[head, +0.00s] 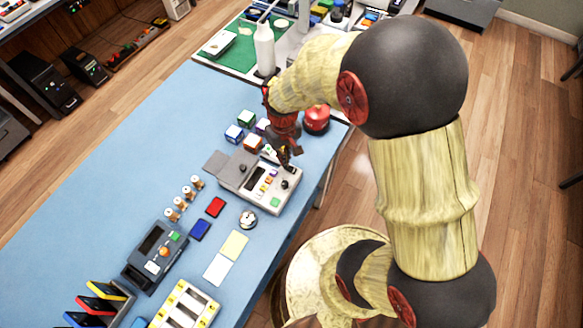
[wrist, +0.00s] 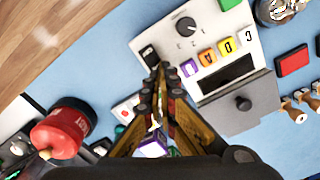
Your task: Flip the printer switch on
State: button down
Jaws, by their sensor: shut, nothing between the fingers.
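A pale machine (head: 263,205), which I take to be the printer, stands on the blue table; the wrist view shows its top close up (wrist: 219,30). It has a dark window (wrist: 229,75), a black dial (wrist: 186,25), coloured lettered keys (wrist: 208,57) and a grey plate (wrist: 250,115) at one end. A small black switch (wrist: 149,57) sits at its corner. My gripper (head: 285,160) is shut and empty, pointing down over that corner. In the wrist view its fingertips (wrist: 162,72) are right beside the switch; I cannot tell whether they touch. The switch's position is unclear.
A red canister (head: 316,118) stands close to my gripper, near the table edge. Several small cubes (head: 247,119) lie behind the machine. A dark device (head: 157,257), red and blue blocks and pale cards (head: 234,245) lie nearer. The table's left side is clear.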

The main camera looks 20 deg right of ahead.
jog(key=shift+f+b, duration=0.5)
jog(key=shift+f, duration=0.5)
dwell(0.4)
jog(key=shift+r, duration=0.1)
notch_tip(320, 180, up, 7)
jog(key=p, duration=0.5)
dwell(0.3)
dwell(0.5)
jog(key=shift+s, duration=0.2)
jog(key=s+g, duration=0.1)
jog(key=s, duration=0.2)
notch_tip(320, 180, up, 26)
jog(key=m+t+b, duration=0.1)
jog(key=t, duration=0.6)
send_over(290, 176)
jog(key=s, duration=1)
jog(key=shift+s+r, duration=0.1)
jog(key=shift+s, duration=0.05)
